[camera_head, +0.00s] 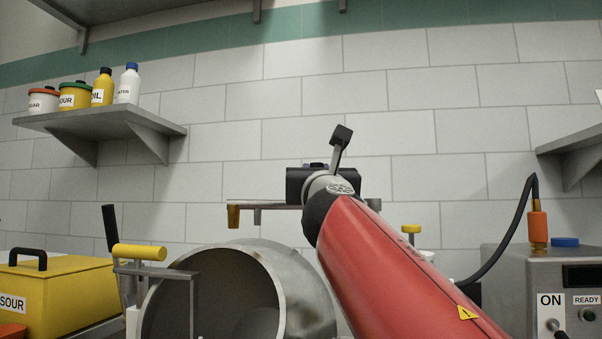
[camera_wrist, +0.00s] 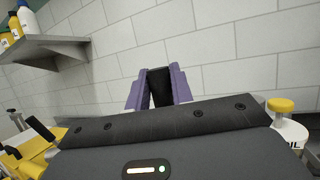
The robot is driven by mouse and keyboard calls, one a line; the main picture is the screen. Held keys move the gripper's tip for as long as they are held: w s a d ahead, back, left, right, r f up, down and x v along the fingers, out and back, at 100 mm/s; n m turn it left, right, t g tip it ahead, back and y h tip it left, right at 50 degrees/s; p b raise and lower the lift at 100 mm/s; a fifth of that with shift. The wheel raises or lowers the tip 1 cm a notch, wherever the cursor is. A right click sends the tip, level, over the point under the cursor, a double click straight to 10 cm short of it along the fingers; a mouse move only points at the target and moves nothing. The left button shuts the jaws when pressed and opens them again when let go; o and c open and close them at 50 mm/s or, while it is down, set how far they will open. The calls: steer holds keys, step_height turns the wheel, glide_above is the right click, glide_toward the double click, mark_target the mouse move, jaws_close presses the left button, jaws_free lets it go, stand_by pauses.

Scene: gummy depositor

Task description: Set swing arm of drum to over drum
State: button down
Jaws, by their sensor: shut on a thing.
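The steel drum (camera_head: 305,285) lies on its side at bottom centre in the head view, its open mouth facing left and front. A thin horizontal bar (camera_head: 270,207), apparently the swing arm, shows above and behind the drum with a brown-orange end piece (camera_head: 233,216) hanging at its left. Its right end is hidden behind my gripper (camera_head: 315,168). In the wrist view, the purple fingers of my gripper (camera_wrist: 159,92) are shut on a black piece (camera_wrist: 160,88), probably the swing arm's handle. Its join to the bar is hidden.
A yellow handle (camera_head: 140,252) and a black lever (camera_head: 110,228) stand left of the drum. A yellow SOUR box (camera_head: 65,288) is further left. A grey control box (camera_head: 510,290) with a cable is at right. A shelf (camera_head: 100,118) holds several containers.

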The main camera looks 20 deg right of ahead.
steer(key=c, duration=1.2)
jaws_free()
steer(key=shift+c, duration=0.2)
steer(key=b+v, duration=0.1)
steer(key=v, duration=0.7)
steer(key=shift+b, duration=0.4)
steer(key=shift+w, duration=0.1)
steer(key=s+d+f+m+g, duration=0.15)
steer(key=f+m+g, duration=0.25)
steer(key=f+m, duration=0.7)
steer(key=s+d+f+m+g, duration=0.15)
steer(key=f+m+g, duration=0.25)
steer(key=f+m, duration=0.75)
steer(key=s+a+f+m+g+y, duration=0.2)
steer(key=s+a+f+m, duration=0.1)
steer(key=f, duration=0.6)
steer(key=s+a+f+m+g+y, duration=0.2)
steer(key=s+f, duration=0.3)
steer(key=f, duration=0.5)
steer(key=s+a+f+m+g+y, duration=0.2)
steer(key=s+a+f+m+g, duration=0.1)
steer(key=f, duration=0.7)
steer(key=shift+s+a+f+m+g+y, duration=0.15)
steer(key=shift+s+a+m+g+y, duration=0.2)
steer(key=shift+s+a+m, duration=0.6)
